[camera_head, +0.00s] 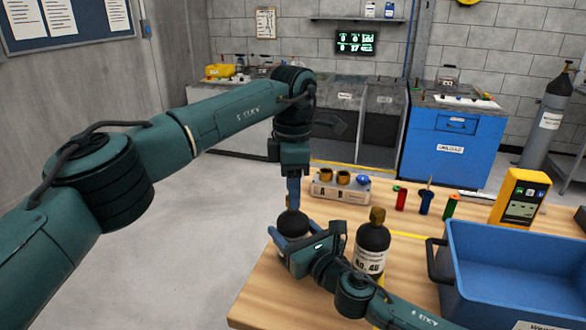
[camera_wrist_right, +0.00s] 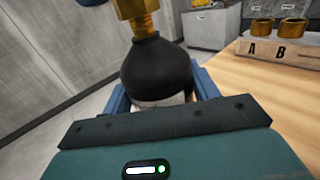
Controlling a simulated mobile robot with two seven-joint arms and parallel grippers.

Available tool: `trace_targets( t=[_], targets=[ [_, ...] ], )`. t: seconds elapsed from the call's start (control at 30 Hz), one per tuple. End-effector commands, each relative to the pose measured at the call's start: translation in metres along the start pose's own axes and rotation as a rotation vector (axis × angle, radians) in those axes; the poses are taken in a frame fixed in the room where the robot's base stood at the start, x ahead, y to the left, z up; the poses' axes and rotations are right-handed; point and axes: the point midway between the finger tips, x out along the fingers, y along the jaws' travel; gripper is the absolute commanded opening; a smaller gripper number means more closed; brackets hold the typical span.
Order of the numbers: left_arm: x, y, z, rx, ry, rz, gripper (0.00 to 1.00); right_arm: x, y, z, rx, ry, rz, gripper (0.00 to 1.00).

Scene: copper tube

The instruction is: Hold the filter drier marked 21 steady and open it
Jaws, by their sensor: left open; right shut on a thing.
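A black filter drier (camera_head: 292,224) with a brass top stands upright near the table's left edge; the wrist view shows its black body (camera_wrist_right: 160,72) and brass neck (camera_wrist_right: 137,24). Its label is mostly hidden, so I cannot read its number. My right gripper (camera_head: 291,240) is shut around its body; its blue fingers show on both sides in the wrist view (camera_wrist_right: 162,98). My left gripper (camera_head: 292,196) is open, pointing down at the drier's brass top; whether it touches is unclear. A second black drier, marked No. 46 (camera_head: 371,239), stands to the right.
A holder (camera_head: 327,195) with brass caps stands behind; in the wrist view it is lettered A and B (camera_wrist_right: 268,51). Several small coloured items, including a red one (camera_head: 401,200), and a yellow meter (camera_head: 519,198) stand at the back right. A blue crate (camera_head: 500,236) fills the right.

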Motion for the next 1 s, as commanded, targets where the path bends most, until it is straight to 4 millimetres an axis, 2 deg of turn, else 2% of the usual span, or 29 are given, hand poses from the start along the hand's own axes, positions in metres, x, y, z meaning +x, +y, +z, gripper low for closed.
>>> trace_targets(
  t=[0.13, 0.4, 1.0],
  targets=[
    [0.0098, -0.0001, 0.0000, -0.001, -0.001, 0.000, 0.46, -0.0002, -0.0001, -0.0011, 0.002, 0.002, 0.000, 0.00],
    [0.0111, 0.0000, 0.0000, -0.001, 0.000, 0.000, 0.46, -0.0002, -0.0001, -0.0011, 0.002, 0.002, 0.000, 0.00],
    [0.0107, -0.0002, 0.0000, 0.000, 0.000, 0.000, 0.00, -0.0002, -0.0002, -0.0012, 0.002, 0.002, -0.001, 0.00]
  ],
)
